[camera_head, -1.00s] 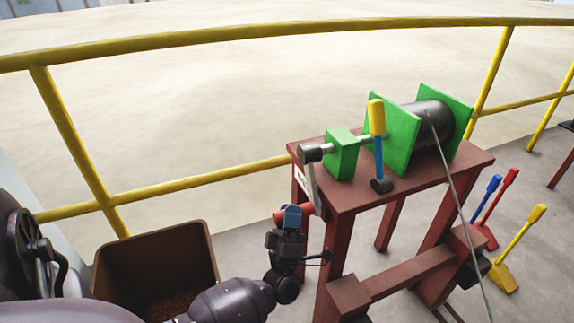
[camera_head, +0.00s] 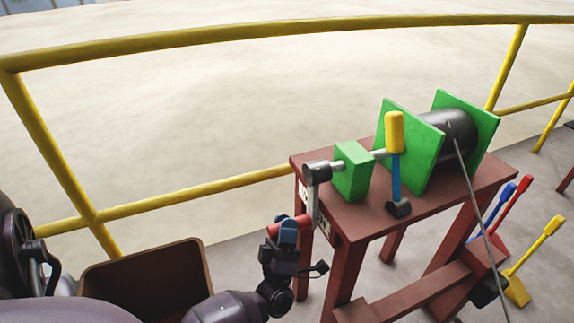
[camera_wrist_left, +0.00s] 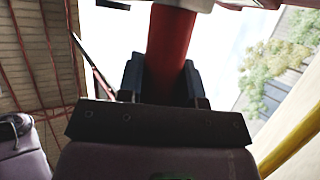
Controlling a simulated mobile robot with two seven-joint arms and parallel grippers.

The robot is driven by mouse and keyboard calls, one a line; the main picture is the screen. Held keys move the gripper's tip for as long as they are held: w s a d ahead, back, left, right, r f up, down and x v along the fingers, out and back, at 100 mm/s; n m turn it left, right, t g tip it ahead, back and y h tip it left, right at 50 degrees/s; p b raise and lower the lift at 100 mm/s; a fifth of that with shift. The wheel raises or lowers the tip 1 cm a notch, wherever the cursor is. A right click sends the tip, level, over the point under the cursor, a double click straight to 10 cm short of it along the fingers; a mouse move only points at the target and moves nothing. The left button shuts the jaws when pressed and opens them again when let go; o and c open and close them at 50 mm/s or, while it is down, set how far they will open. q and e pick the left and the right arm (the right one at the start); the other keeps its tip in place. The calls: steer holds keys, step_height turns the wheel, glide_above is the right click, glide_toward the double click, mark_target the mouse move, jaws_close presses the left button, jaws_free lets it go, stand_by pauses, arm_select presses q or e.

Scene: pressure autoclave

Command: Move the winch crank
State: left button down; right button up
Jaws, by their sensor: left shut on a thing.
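The winch stands on a dark red table (camera_head: 440,197), with green side plates (camera_head: 411,145), a dark drum (camera_head: 458,132) and a green bearing block (camera_head: 353,172). The winch crank (camera_head: 313,200) is a grey arm hanging down from the shaft's left end, with a red handle (camera_head: 301,222) at its lower end. My left gripper (camera_head: 289,229) is shut on the red handle. In the left wrist view the red handle (camera_wrist_left: 171,50) runs between the two dark fingers. My right gripper is not in view.
A blue lever with a yellow grip (camera_head: 394,135) stands upright on the table beside the shaft. A brown bin (camera_head: 150,275) sits at the lower left. A yellow railing (camera_head: 200,187) runs behind. Blue, red and yellow shovels (camera_head: 535,246) stand at right. A cable (camera_head: 478,185) slants down from the drum.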

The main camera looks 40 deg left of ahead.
arm_select(q)
steer(key=shift+w+a, duration=0.1)
steer(key=shift+a, duration=0.2)
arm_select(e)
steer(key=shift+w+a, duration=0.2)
arm_select(q)
steer(key=c, duration=0.8)
jaws_free()
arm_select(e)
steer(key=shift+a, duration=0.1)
